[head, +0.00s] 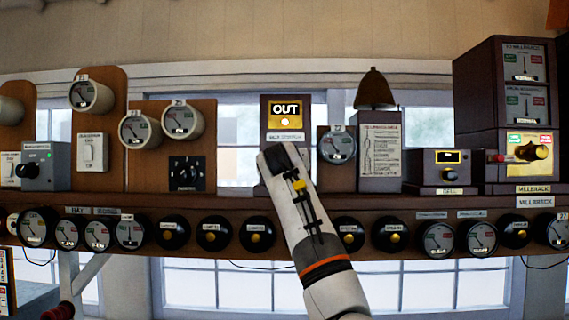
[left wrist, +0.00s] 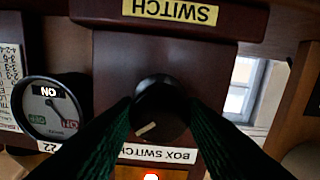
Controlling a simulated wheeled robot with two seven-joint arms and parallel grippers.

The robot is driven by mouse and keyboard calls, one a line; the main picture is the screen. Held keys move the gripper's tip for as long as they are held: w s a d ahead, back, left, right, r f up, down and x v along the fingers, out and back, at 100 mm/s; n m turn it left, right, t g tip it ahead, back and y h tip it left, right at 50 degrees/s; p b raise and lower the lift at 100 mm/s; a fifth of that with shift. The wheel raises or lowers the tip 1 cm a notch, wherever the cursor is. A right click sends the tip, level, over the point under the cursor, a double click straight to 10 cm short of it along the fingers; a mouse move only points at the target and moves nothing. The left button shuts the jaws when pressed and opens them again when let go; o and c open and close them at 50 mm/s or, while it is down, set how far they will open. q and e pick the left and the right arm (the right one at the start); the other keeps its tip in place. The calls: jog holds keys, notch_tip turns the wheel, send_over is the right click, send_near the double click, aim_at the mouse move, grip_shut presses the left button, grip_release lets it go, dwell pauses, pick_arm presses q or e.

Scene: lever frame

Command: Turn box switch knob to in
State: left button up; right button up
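The box switch (head: 285,112) is a dark wooden box at the middle of the shelf, with a lit yellow window reading OUT. My left gripper (head: 272,160) is in front of its lower part and hides the knob in the head view. In the left wrist view, upside down, the round black knob (left wrist: 160,108) with a pale pointer mark sits between my left gripper's two dark green fingers (left wrist: 160,112). One fingertip is at each side of the knob; I cannot tell whether they press on it. My right gripper is not in view.
A dial instrument (head: 337,145) stands close to the right of the box, with a bell (head: 374,90) beyond it. A black rotary switch (head: 187,173) is to the left. A row of dials and round black plungers (head: 257,231) runs along the shelf front below.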

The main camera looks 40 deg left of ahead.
pick_arm(q)
jog(key=shift+n+b, duration=2.2)
jog(key=shift+n, duration=2.7)
jog(key=o, duration=1)
